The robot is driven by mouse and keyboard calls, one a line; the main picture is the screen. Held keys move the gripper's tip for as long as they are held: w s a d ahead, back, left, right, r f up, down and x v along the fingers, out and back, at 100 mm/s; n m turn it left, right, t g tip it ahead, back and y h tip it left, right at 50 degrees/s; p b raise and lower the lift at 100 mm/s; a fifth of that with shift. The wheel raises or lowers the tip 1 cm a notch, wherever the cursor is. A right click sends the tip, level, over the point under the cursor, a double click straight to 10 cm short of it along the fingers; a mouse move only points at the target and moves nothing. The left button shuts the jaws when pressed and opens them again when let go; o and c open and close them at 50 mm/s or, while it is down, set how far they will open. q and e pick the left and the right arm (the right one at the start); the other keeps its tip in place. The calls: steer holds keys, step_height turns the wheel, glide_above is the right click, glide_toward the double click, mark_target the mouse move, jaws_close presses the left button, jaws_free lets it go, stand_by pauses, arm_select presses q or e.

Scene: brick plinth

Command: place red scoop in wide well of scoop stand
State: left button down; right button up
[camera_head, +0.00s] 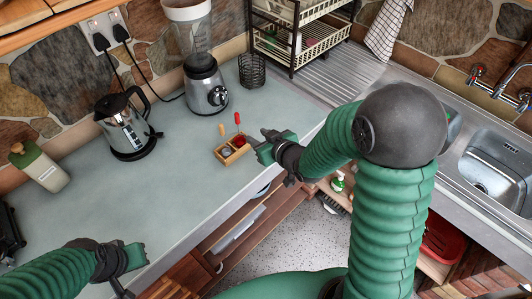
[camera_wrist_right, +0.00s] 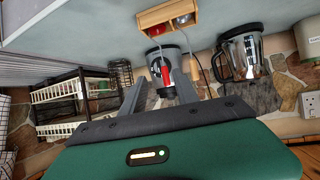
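The wooden scoop stand (camera_head: 233,155) sits on the grey counter near its front edge; the wrist view shows it upside down at the top (camera_wrist_right: 150,19). The red scoop (camera_head: 238,119) stands handle up in the stand's right-hand part, its red bowl low in the stand. Its red handle (camera_wrist_right: 165,74) appears between my right fingers in the wrist view, not visibly gripped. A tan-handled scoop (camera_head: 222,130) with a metal bowl stands in the left-hand part. My right gripper (camera_head: 264,143) is open, just right of the stand. My left gripper (camera_head: 130,268) is low at left, away from the stand; its opening is unclear.
A blender (camera_head: 204,85), a kettle (camera_head: 125,130) and a black wire basket (camera_head: 252,70) stand behind the scoop stand. A dish rack (camera_head: 295,35) and sink (camera_head: 490,170) are to the right.

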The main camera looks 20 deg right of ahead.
steer(key=s+a+f+m+g, duration=0.1)
steer(key=s+g, duration=0.3)
steer(key=s, duration=0.5)
steer(key=s+a+f+g+h, duration=0.1)
steer(key=s+f+g, duration=0.2)
steer(key=s, duration=0.7)
steer(key=shift+s+f+m+g+h, duration=0.3)
steer(key=shift+m+g, duration=0.1)
steer(key=shift+g, duration=0.8)
steer(key=shift+s+a, duration=0.1)
